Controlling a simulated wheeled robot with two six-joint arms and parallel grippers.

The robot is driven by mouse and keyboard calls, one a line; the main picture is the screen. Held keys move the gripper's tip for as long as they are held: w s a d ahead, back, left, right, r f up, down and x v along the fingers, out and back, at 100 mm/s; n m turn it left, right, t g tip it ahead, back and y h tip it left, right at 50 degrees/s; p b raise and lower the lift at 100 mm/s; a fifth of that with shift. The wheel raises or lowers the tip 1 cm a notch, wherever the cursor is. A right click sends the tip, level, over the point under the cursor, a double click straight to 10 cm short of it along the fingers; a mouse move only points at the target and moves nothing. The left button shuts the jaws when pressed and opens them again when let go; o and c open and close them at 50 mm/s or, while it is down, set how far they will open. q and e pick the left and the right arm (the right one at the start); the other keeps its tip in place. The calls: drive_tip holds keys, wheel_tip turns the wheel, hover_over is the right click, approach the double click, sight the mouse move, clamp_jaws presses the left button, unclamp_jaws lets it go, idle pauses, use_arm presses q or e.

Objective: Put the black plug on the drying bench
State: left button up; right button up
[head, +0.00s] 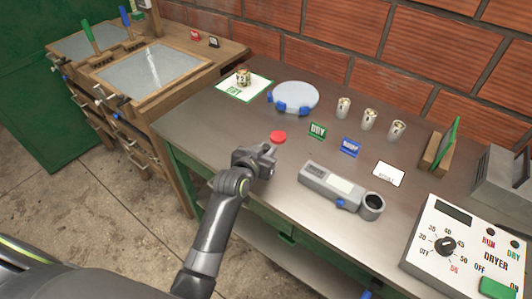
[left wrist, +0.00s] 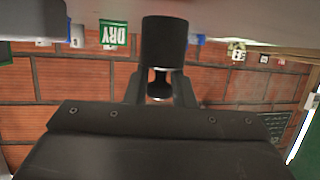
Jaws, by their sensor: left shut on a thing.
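My left gripper (head: 264,158) is over the front edge of the steel-topped bench (head: 225,137), near a red disc (head: 278,137). In the left wrist view it is shut on a black cylinder, the black plug (left wrist: 165,42), held between its fingers. In the head view the plug cannot be told apart from the dark gripper. The steel bench carries a dryer box (head: 468,245) at its right end; no label names it the drying bench. My right gripper is not in view.
A grey meter with a round cup (head: 330,184) lies right of my gripper. Green DRY (head: 317,130) and blue (head: 350,147) signs, several small cans (head: 369,119) and a round pale dish (head: 296,96) stand behind. A wooden bench (head: 150,68) is at the left.

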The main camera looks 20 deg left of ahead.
use_arm(q)
drive_tip(key=shift+f, duration=1.1)
drive_tip(key=o, duration=0.9)
drive_tip(key=shift+o, duration=0.2)
drive_tip(key=shift+r, duration=0.25)
drive_tip(key=shift+s, duration=0.35)
drive_tip(key=b+v, duration=0.1)
drive_tip(key=v, duration=1)
drive_tip(key=shift+s, duration=0.15)
